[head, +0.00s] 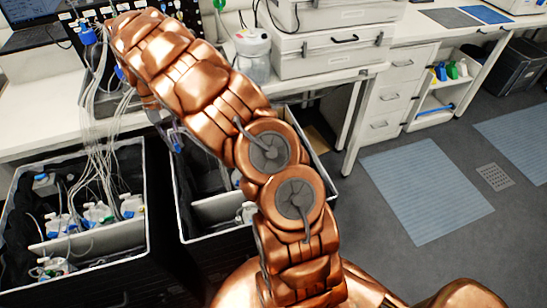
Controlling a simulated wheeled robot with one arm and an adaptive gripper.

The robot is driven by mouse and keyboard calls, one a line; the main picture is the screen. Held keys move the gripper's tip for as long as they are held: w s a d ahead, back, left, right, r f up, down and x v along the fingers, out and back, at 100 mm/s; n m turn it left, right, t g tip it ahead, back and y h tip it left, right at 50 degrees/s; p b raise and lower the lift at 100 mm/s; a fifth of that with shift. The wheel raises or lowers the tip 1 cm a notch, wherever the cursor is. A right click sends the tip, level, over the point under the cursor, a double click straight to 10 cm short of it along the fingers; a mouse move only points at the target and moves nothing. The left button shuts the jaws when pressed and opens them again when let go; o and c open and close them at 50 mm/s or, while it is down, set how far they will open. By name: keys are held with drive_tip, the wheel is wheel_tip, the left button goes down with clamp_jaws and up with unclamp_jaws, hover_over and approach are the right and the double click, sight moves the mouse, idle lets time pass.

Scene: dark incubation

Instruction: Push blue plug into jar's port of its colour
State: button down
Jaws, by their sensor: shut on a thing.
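My copper arm arches over the bench, and my gripper (174,136) points down over the right-hand black box, partly hidden by the arm. It is shut on a small blue piece, which looks like the blue plug (178,148). Several whitish jars with coloured fittings, such as one jar (100,213), stand in the left box. Part of another pale jar (246,211) shows in the right box, beside my arm. The port colours are too small to tell clearly, and I cannot tell whether the plug touches a port.
The left box (148,215) and right box (178,205) have pale rims and dividers. Thin tubes (98,125) hang from the bench into the left box. A white container (252,57) and grey cases (330,52) stand on the bench. Floor at right is open.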

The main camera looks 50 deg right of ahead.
drive_tip(key=s+d+f+m+t+y+b, duration=0.1)
drive_tip(key=s+d+f+m+b, duration=0.25)
drive_tip(key=d+f+b, duration=0.5)
drive_tip(key=s+d+f+m+y+b, duration=0.1)
drive_tip(key=s+d+f+m+b, duration=0.35)
drive_tip(key=d, duration=0.65)
drive_tip(key=s+d+f+m+t+y+b, duration=0.1)
drive_tip(key=s+d+f+m+b, duration=0.1)
drive_tip(key=s+d+f+b, duration=0.5)
drive_tip(key=shift+w+d+f+b, duration=0.35)
drive_tip(key=shift+d+f+b, duration=0.3)
drive_tip(key=shift+f, duration=0.5)
drive_tip(key=shift+w+d+f+b, duration=0.4)
drive_tip(key=shift+f+b, duration=0.3)
drive_tip(key=shift+f, duration=0.45)
drive_tip(key=shift+w+d+f+b, duration=0.3)
drive_tip(key=shift+d+f+b, duration=0.35)
drive_tip(key=shift+f, duration=0.5)
drive_tip(key=shift+a, duration=0.1)
drive_tip(key=shift+a, duration=0.1)
drive_tip(key=shift+f, duration=0.9)
drive_tip(key=c, duration=1.1)
unclamp_jaws()
